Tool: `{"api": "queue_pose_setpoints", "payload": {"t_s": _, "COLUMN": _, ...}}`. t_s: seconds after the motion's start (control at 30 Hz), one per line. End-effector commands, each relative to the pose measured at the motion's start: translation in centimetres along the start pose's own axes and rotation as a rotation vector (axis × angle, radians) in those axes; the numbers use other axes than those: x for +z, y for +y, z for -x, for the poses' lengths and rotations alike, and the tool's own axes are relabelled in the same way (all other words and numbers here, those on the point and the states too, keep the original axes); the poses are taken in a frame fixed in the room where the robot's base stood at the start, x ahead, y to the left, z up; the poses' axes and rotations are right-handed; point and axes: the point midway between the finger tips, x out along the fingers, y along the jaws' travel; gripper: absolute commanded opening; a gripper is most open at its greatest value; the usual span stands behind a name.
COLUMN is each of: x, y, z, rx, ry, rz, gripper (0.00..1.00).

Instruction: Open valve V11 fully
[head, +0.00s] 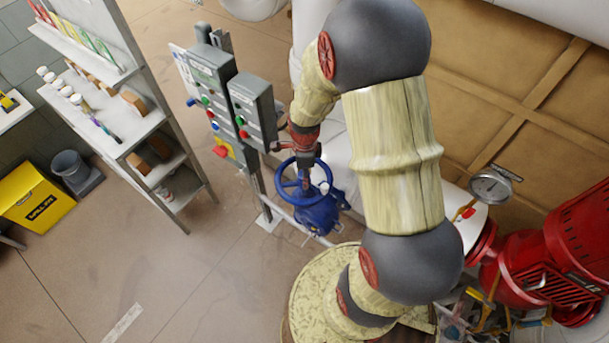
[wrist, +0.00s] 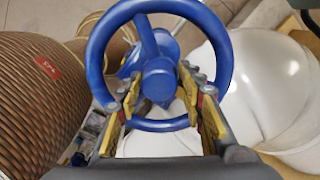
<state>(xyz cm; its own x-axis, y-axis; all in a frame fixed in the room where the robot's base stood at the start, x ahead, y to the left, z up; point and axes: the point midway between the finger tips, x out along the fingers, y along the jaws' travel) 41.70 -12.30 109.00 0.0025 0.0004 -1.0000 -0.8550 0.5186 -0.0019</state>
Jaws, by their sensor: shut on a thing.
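A blue valve with a round handwheel (head: 283,185) stands at the middle of the head view, on a blue body (head: 318,212) beside the white pipe. No V11 label can be read on it. In the wrist view the handwheel (wrist: 222,45) fills the upper middle, with its hub (wrist: 158,80) facing me. My gripper (wrist: 160,100) is at the near, lower part of the wheel, one finger to each side, and is shut on the handwheel. In the head view my gripper (head: 305,160) is at the wheel's upper right edge. The exact finger contact is partly hidden.
Grey control boxes (head: 252,108) with buttons stand on a post close behind the wheel. A shelf (head: 150,135) and a yellow bin (head: 38,200) are at left. Red machinery (head: 545,255) and a gauge (head: 490,187) are at right. The floor (head: 120,260) at lower left is clear.

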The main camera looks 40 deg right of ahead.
Motion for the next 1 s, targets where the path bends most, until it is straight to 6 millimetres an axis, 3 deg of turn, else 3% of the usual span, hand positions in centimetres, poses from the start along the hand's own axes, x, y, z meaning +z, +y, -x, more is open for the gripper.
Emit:
{"api": "queue_pose_setpoints", "payload": {"t_s": 0.23, "x": 0.06, "y": 0.42, "z": -0.31, "rx": 0.009, "ry": 0.002, "rz": 0.043, "gripper": 0.09}}
{"api": "queue_pose_setpoints", "payload": {"t_s": 0.7, "x": 0.09, "y": 0.42, "z": -0.40, "rx": 0.008, "ry": 0.000, "rz": 0.607, "gripper": 0.11}}
{"api": "queue_pose_setpoints", "payload": {"t_s": 1.0, "x": 0.12, "y": 0.49, "z": -0.48, "rx": 0.009, "ry": -0.001, "rz": 0.778, "gripper": 0.11}}
